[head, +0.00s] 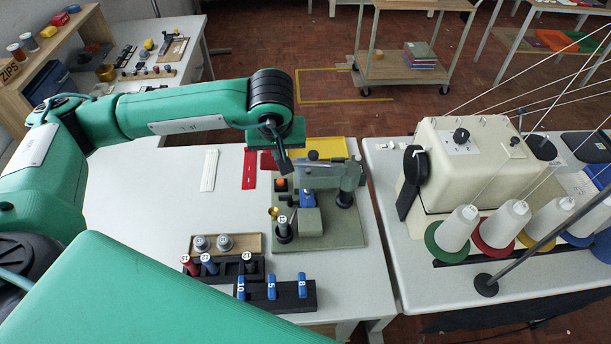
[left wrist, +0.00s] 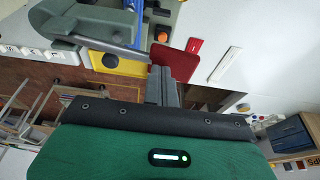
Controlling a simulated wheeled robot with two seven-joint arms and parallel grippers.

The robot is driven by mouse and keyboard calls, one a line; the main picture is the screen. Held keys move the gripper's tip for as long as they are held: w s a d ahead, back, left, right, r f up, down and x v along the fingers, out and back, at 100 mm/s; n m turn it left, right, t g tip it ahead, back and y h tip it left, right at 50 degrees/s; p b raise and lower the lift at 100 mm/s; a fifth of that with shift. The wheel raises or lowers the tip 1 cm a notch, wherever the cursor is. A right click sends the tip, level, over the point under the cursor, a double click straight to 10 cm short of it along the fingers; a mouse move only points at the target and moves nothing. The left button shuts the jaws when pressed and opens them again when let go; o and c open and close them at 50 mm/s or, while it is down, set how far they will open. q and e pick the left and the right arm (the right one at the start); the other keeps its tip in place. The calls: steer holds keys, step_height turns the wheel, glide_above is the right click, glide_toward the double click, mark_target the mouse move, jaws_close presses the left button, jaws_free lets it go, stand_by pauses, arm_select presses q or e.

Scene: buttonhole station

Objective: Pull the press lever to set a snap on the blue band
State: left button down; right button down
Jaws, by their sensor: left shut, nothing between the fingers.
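The grey-green snap press (head: 346,180) stands on its base plate (head: 345,232) at the table's right side. A pale metal bar, which looks like its lever, runs along its top; a similar bar shows in the left wrist view (left wrist: 112,48). A small blue piece (head: 307,198), perhaps the blue band, sits at the press below that bar. My left gripper (head: 284,162) points down beside the left end of the bar. Its fingers (left wrist: 161,72) are shut and empty. I cannot tell whether they touch the bar. My right gripper is not in view.
A red patch (left wrist: 178,60), a yellow tray (head: 320,150), a red strip (head: 249,168) and a white strip (head: 210,170) lie near the press. Blocks with numbered tools (head: 290,299) stand in front. A sewing machine (head: 465,165) with thread cones is at right. The table's left is clear.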

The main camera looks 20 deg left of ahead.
arm_select(q)
step_height(320, 180, up, 10)
steer(key=p, duration=0.3)
steer(key=shift+f, duration=0.2)
stand_by(0.5)
